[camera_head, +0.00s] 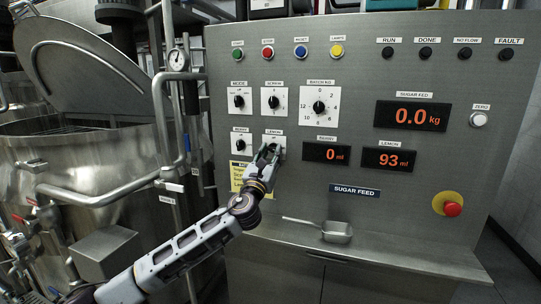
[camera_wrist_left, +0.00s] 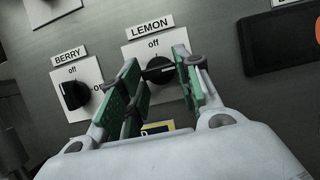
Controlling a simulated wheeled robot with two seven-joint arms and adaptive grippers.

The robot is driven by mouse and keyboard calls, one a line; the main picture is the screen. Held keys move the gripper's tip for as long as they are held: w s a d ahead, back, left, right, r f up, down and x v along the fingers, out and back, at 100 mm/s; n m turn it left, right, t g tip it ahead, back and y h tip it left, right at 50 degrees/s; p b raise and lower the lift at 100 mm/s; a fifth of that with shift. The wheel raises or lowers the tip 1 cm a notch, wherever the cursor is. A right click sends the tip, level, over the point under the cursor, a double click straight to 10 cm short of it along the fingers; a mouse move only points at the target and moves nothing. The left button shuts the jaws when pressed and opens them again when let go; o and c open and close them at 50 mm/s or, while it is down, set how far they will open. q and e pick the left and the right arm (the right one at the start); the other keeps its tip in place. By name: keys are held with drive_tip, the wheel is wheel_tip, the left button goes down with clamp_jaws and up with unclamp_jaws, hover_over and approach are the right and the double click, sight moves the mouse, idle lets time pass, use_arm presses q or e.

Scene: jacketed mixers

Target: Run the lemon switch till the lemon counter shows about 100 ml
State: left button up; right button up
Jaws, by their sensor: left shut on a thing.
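The lemon switch (camera_wrist_left: 158,71) is a black knob on a white plate marked LEMON, and my left gripper (camera_wrist_left: 158,84) is shut on it, one green-padded finger on each side. The knob's handle lies about sideways, turned away from the "off" mark above it. In the head view my left gripper (camera_head: 266,156) covers most of the lemon plate (camera_head: 273,138). The lemon counter (camera_head: 389,159) shows 93 ml in orange digits. My right gripper is in neither view.
The berry switch (camera_head: 240,145) sits just left of the lemon switch, its plate close to my fingers. The berry counter (camera_head: 326,153) shows 0 ml, and the sugar display (camera_head: 413,116) 0.0 kg. A scoop (camera_head: 333,231) lies on the ledge below. A steel mixer (camera_head: 90,150) stands left.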

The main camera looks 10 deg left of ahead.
use_arm(q)
drive_tip(key=shift+d+n+y, duration=0.1)
drive_tip(key=shift+n+y, duration=0.3)
drive_tip(key=shift+n, duration=0.2)
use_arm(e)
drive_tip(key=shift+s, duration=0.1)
use_arm(q)
drive_tip(key=shift+d+r+n+g+y+p, duration=0.2)
drive_tip(key=shift+n+g+y+p, duration=1.1)
drive_tip(key=shift+n, duration=2.25)
drive_tip(key=shift+d+r+n+g+y+p, duration=0.25)
drive_tip(key=shift+n+y+p, duration=0.7)
drive_tip(key=shift+n+p, duration=1.75)
drive_tip(key=shift+r+n+g+y+p, duration=0.1)
drive_tip(key=shift+n+g+y+p, duration=0.95)
drive_tip(key=shift+n, duration=3.3)
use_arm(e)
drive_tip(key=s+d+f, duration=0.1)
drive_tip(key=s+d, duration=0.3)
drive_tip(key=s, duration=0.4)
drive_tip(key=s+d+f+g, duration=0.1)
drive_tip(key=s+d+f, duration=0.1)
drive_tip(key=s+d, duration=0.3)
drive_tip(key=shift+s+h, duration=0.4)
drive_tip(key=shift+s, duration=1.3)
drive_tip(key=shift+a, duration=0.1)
